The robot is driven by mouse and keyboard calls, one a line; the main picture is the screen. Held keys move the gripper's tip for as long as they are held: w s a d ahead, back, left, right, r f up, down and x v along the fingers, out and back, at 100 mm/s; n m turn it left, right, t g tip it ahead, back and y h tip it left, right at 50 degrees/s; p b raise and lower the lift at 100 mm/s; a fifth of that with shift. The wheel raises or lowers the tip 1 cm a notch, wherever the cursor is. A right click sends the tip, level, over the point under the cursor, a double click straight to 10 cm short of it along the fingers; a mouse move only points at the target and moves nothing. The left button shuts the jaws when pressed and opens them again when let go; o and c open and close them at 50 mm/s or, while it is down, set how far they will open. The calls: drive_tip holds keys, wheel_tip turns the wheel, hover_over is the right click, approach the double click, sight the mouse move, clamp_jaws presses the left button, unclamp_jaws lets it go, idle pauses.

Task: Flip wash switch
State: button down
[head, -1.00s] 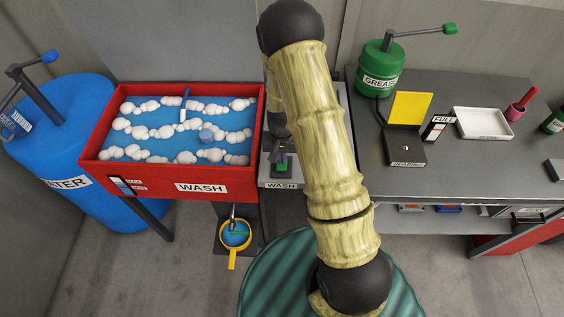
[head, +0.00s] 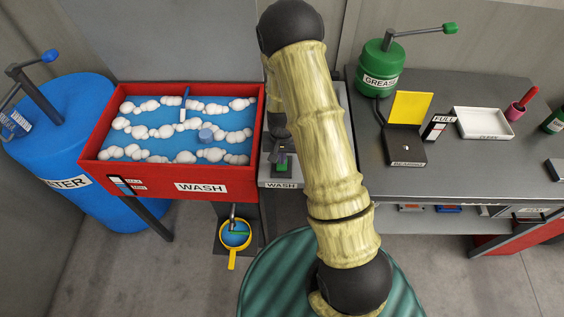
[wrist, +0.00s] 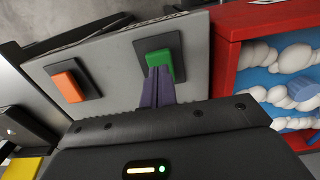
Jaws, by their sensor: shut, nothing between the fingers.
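The wash switch panel is a grey box (wrist: 112,78) with a raised green button (wrist: 159,57) and a raised orange-red button (wrist: 68,87), each on a dark square base. In the head view the green button (head: 282,168) shows just above the WASH label (head: 282,185). My gripper (wrist: 158,73) is shut and empty, its purple fingertips together at the lower edge of the green button. They overlap the button in the wrist view; I cannot tell whether they press it. My arm hides the orange-red button in the head view.
The red wash tub (head: 225,183) with blue water and white foam stands directly left of the panel in the head view. The grey bench (head: 455,170) to the right holds a yellow-and-black bearing fixture (head: 408,125), a white tray (head: 483,122) and a green grease pump (head: 380,68).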

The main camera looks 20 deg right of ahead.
drive_tip(key=shift+f+b, duration=0.85)
drive_tip(key=shift+f, duration=0.35)
idle(0.8)
drive_tip(key=shift+r, duration=0.1)
drive_tip(key=shift+r+p, duration=2.55)
drive_tip(key=shift+r, duration=0.9)
drive_tip(key=s+r+n+t+b, duration=0.2)
drive_tip(key=s+r+n+b, duration=0.1)
drive_tip(key=s+r, duration=1.1)
wheel_tip(320, 180, up, 3)
drive_tip(key=shift+s+r+n+t, duration=0.2)
drive_tip(key=shift+n+t, duration=0.1)
